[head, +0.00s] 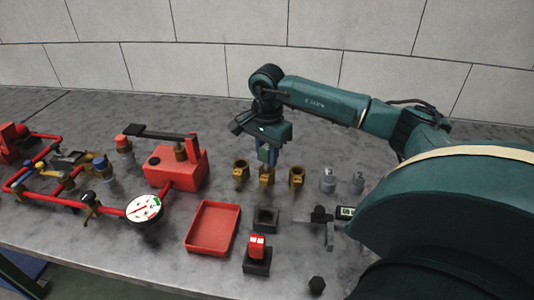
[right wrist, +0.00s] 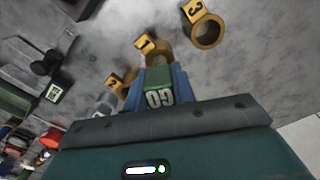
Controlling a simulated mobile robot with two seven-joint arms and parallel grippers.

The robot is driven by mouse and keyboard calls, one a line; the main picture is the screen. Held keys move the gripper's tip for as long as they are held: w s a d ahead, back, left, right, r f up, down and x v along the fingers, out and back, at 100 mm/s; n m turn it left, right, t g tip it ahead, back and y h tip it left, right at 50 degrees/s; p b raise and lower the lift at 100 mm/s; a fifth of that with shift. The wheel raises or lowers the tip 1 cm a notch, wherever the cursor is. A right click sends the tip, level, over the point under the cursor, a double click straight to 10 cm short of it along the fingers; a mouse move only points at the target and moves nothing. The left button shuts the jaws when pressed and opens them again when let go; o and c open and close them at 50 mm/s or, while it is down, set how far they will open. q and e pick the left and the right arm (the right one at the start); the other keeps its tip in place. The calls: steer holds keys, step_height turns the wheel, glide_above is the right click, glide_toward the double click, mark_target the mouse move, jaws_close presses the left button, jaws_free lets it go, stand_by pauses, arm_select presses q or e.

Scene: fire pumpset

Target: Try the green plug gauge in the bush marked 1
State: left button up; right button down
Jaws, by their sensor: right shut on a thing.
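My right gripper (head: 267,154) points down over the middle of three brass bushes. In the right wrist view its blue fingers are shut on the green plug gauge (right wrist: 158,78), whose green handle reads GO. The bush marked 1 (right wrist: 158,50) is the middle one, directly beyond the gauge; it also shows in the head view (head: 266,178). The gauge's lower end is hidden, so I cannot tell whether it is above the bore or inside it. The bush marked 3 (right wrist: 207,32) and the bush marked 2 (right wrist: 122,88) stand on either side. My left gripper is not in view.
A red tray (head: 197,248), a dark empty block (head: 265,221) and a red-topped piece on a dark base (head: 257,262) lie in front. Grey cylinders (head: 327,181) and a caliper (head: 330,232) stand to the right. A red pump with pipes (head: 177,172) fills the left.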

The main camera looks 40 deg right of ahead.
mark_target(267, 147)
steer(key=shift+r, duration=0.25)
stand_by(0.4)
steer(key=shift+r+p, duration=1.25)
steer(key=shift+r, duration=0.25)
steer(key=shift+r, duration=0.1)
